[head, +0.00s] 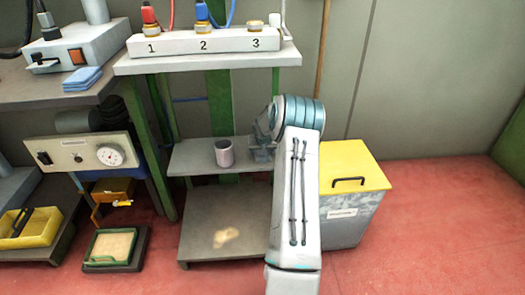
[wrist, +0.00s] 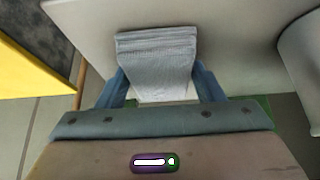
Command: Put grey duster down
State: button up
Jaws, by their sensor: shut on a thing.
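The grey duster (wrist: 155,62), a folded ribbed cloth, is between the two blue fingers of my gripper (wrist: 162,86) in the wrist view. My gripper is shut on it. In the head view my gripper (head: 262,151) is at the right end of the middle shelf (head: 193,160), partly hidden by my arm. The duster is hard to make out there. The duster is over or against the pale shelf surface in the wrist view; I cannot tell whether it touches it.
A pale mug (head: 224,153) stands on the shelf left of my gripper. A grey bin with a yellow lid (head: 345,160) stands to the right. The numbered top shelf (head: 208,62) is above. The lower shelf (head: 225,215) has a tan stain. Blue cloths (head: 83,79) lie on the left bench.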

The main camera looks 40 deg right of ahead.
jog(key=o, duration=0.9)
jog(key=shift+f, duration=0.15)
jog(key=shift+s+r, duration=0.15)
jog(key=shift+r, duration=0.4)
jog(key=p+v, duration=0.4)
jog(key=v, duration=0.7)
jog(key=s+a+r+n+g, duration=0.1)
jog(key=s+a+r, duration=0.25)
jog(key=a, duration=0.45)
jog(key=s+a+r+n+y, duration=0.1)
jog(key=s+a+r, duration=0.25)
jog(key=a, duration=0.35)
jog(key=s+a+r+n+g, duration=0.1)
jog(key=s+a+r, duration=0.25)
jog(key=a, duration=0.45)
jog(key=s+a+n, duration=0.1)
jog(key=s+a, duration=0.3)
jog(key=s, duration=0.2)
jog(key=s+a+r+n+g+y, duration=0.1)
jog(key=s+a, duration=0.4)
jog(key=s, duration=0.2)
jog(key=s+a+r+n+g+y, duration=0.1)
jog(key=s+a, duration=0.4)
jog(key=s, duration=0.2)
jog(key=shift+a, duration=0.2)
